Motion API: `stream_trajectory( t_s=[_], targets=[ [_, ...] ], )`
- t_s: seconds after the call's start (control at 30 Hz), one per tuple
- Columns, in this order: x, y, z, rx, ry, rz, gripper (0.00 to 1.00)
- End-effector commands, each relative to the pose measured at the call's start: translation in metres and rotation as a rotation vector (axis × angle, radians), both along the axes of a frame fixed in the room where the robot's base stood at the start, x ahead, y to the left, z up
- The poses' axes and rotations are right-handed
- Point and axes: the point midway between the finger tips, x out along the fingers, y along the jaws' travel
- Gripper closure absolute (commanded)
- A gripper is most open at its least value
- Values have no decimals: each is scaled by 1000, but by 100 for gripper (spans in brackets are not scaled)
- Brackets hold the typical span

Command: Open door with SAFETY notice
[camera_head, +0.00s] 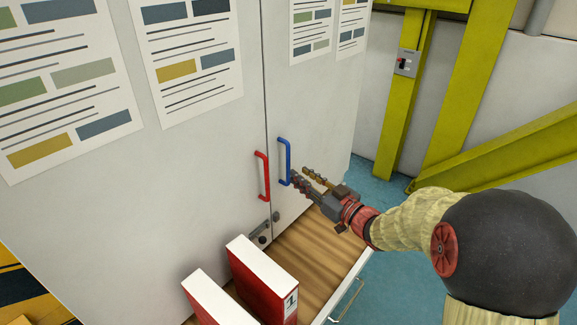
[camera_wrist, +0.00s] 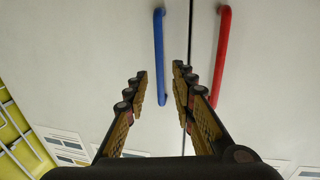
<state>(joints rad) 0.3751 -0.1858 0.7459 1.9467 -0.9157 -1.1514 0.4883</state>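A white cabinet has two doors meeting at a seam. The left door (camera_head: 200,170) bears a red handle (camera_head: 263,177), and the right door (camera_head: 315,125) bears a blue handle (camera_head: 285,162). Printed notices hang on both doors; no SAFETY title is legible. My gripper (camera_head: 299,176) is open and close to the blue handle. In the wrist view, the blue handle (camera_wrist: 159,55) appears between the spread fingers of my gripper (camera_wrist: 161,82), with no clear contact. The red handle (camera_wrist: 222,58) lies outside the fingers. Both doors look shut.
An open wooden-bottomed drawer (camera_head: 318,250) with a metal pull (camera_head: 347,300) juts out below the doors, holding red binders (camera_head: 262,285). A latch (camera_head: 262,236) sits low at the seam. Yellow beams (camera_head: 405,95) with a switch box (camera_head: 407,62) stand right. Blue floor (camera_head: 378,185) shows between.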

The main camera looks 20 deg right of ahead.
Motion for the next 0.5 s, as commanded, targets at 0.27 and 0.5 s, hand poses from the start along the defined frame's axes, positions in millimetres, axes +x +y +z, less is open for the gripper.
stream_trajectory(
  t_s=[0.27,0.5],
  targets=[
    [37,18,0,0,2,1,75],
    [61,29,0,-2,1,-1,75]
  ],
)
